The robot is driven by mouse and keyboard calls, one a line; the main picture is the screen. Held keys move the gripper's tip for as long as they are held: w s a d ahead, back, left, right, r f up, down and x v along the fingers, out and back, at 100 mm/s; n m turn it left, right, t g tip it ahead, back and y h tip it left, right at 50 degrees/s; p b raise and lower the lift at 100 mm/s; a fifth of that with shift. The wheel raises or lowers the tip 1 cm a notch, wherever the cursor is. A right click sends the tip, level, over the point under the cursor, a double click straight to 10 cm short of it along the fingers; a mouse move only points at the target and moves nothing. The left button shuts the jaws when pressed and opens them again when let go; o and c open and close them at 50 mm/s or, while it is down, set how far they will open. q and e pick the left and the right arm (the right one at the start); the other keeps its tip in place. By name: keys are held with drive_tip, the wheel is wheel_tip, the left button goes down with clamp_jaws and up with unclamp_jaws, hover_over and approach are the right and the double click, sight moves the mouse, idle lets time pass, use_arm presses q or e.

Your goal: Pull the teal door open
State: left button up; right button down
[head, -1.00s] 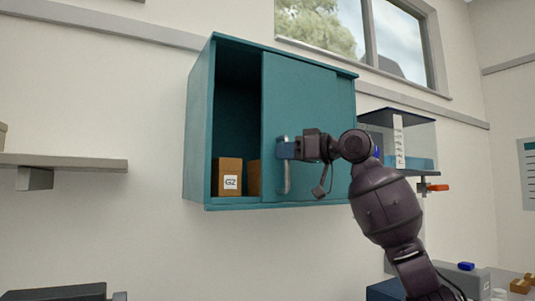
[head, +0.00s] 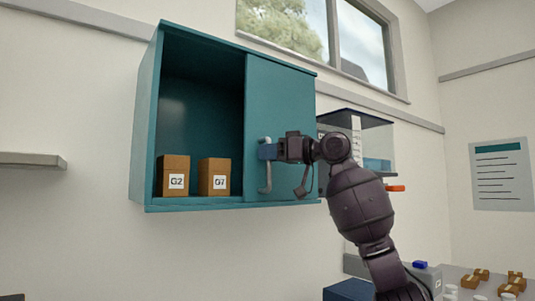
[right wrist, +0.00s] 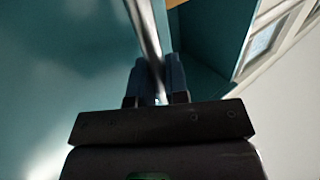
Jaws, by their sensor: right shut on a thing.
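The teal door (head: 282,110) is a sliding panel on the front of a teal wall cabinet (head: 147,120). It covers the right part of the cabinet, and the left part stands open. A metal bar handle (head: 265,180) runs upright near the door's left edge. My right gripper (head: 266,151) is shut on the handle. In the right wrist view the handle (right wrist: 147,35) passes between the fingers of the gripper (right wrist: 158,80). My left gripper is not in view.
Two brown boxes, labelled G2 (head: 173,175) and G7 (head: 214,177), stand in the open part of the cabinet. A clear tank (head: 375,145) is behind my right arm. A shelf (head: 30,160) is at the left. Small boxes (head: 482,275) lie at the lower right.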

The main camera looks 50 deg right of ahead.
drive_tip(key=c, duration=1.1)
unclamp_jaws()
drive_tip(key=shift+c, duration=0.2)
drive_tip(key=b+v, duration=0.3)
drive_tip(key=v, duration=0.7)
drive_tip(key=shift+s, duration=0.4)
drive_tip(key=shift+d+r, duration=0.1)
drive_tip(key=shift+d, duration=0.05)
drive_tip(key=shift+s, duration=0.1)
